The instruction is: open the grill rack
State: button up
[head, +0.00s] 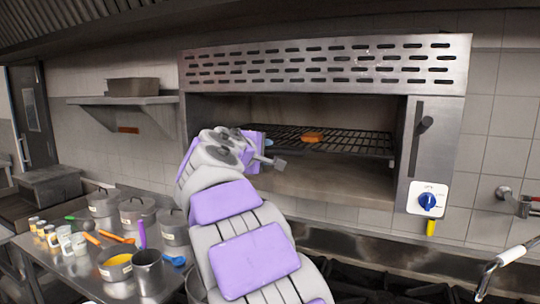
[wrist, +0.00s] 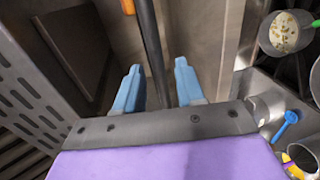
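The grill (head: 325,65) is a wall-mounted steel unit with a slotted top panel and an open front. Its dark wire grill rack (head: 350,143) lies inside and bears an orange-brown piece of food (head: 312,137). My gripper (head: 276,163) is at the left part of the opening, by the rack's front edge. In the wrist view my gripper (wrist: 157,64) has its two blue fingers apart. A dark bar (wrist: 150,35), seemingly the rack's front, runs through the gap between them. I cannot tell whether the fingers touch it. My arm hides the rack's left front.
A blue knob (head: 427,201) and a dark vertical handle (head: 420,130) are on the grill's right side. A steel table (head: 75,270) with pots, jars and utensils stands at lower left. A dark stove top (head: 375,285) lies below. A wall shelf (head: 120,100) is at left.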

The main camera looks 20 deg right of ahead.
aim_at(268, 151)
jog(key=shift+x, duration=1.25)
jog(key=shift+w+d, duration=0.2)
jog(key=shift+w, duration=0.05)
grip_shut()
